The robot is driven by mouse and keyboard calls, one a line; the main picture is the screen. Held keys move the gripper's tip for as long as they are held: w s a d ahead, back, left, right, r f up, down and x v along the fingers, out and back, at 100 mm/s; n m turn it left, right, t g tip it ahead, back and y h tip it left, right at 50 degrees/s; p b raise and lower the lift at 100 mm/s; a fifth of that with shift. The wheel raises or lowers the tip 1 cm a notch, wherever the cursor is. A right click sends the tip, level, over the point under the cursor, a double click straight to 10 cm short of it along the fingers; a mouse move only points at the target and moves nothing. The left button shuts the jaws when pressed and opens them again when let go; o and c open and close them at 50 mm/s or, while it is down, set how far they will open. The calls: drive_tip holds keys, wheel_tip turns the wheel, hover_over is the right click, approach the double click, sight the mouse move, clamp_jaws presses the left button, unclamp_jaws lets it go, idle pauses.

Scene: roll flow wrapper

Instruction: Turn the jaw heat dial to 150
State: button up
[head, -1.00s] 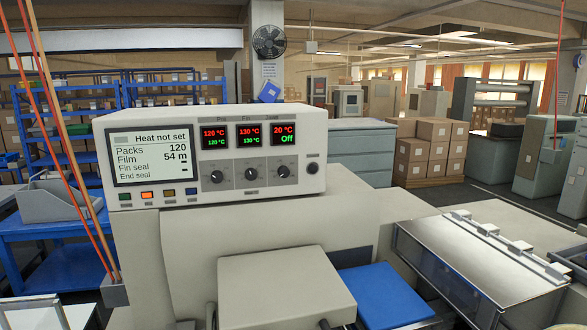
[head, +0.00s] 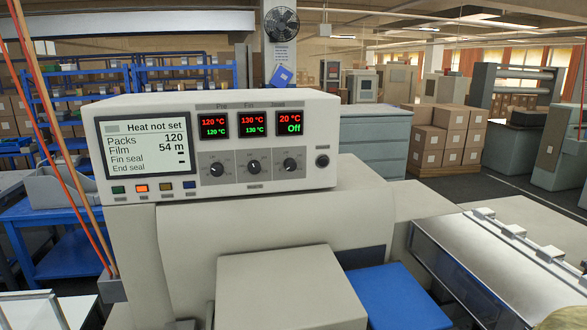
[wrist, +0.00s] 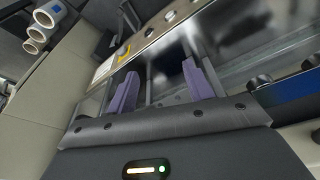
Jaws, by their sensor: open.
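My gripper (wrist: 161,84) shows only in the wrist view. Its two purple fingers are wide apart with nothing between them, over a shiny metal surface. No dial is recognisable there.
A status screen (head: 145,147) on the box reads Heat not set. A separate black knob (head: 322,161) is right of the dials. A beige cover (head: 288,288) and a blue panel (head: 395,297) lie below the box. A clear-sided guard (head: 490,265) stands at right.

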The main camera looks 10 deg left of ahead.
drive_tip(key=w+d+n+t+h+p, duration=0.2)
drive_tip(key=w+n+t+p, duration=0.1)
drive_tip(key=w+n, duration=0.8)
drive_tip(key=w+a+r+n+t+p, duration=0.1)
drive_tip(key=w+r+n, duration=0.1)
drive_tip(key=w, duration=0.1)
drive_tip(key=w+a+r+n+t+p, duration=0.1)
drive_tip(key=w+r+n+t, duration=0.1)
drive_tip(key=w+r, duration=0.1)
drive_tip(key=w+r+n+t, duration=0.2)
drive_tip(key=w+n, duration=0.1)
drive_tip(key=w, duration=0.1)
drive_tip(key=shift+w+a+r+h+p, duration=0.15)
drive_tip(key=shift+a+r+h+p, duration=0.05)
drive_tip(key=shift+a+h+p, duration=0.2)
drive_tip(key=w+a+r+n+t+y+p, duration=0.2)
drive_tip(key=w+a+r+n+t+y, duration=0.15)
drive_tip(key=a+r+n, duration=0.65)
drive_tip(key=n+t+y+p, duration=0.2)
drive_tip(key=n+y, duration=0.5)
drive_tip(key=n, duration=0.6)
approach(291, 166)
drive_tip(key=p+x, duration=0.6)
drive_tip(key=x, duration=0.2)
drive_tip(key=shift+p, duration=0.4)
drive_tip(key=shift+w+a+f, duration=0.15)
drive_tip(key=shift+w, duration=0.25)
drive_tip(key=shift+s, duration=0.25)
drive_tip(key=c, duration=1)
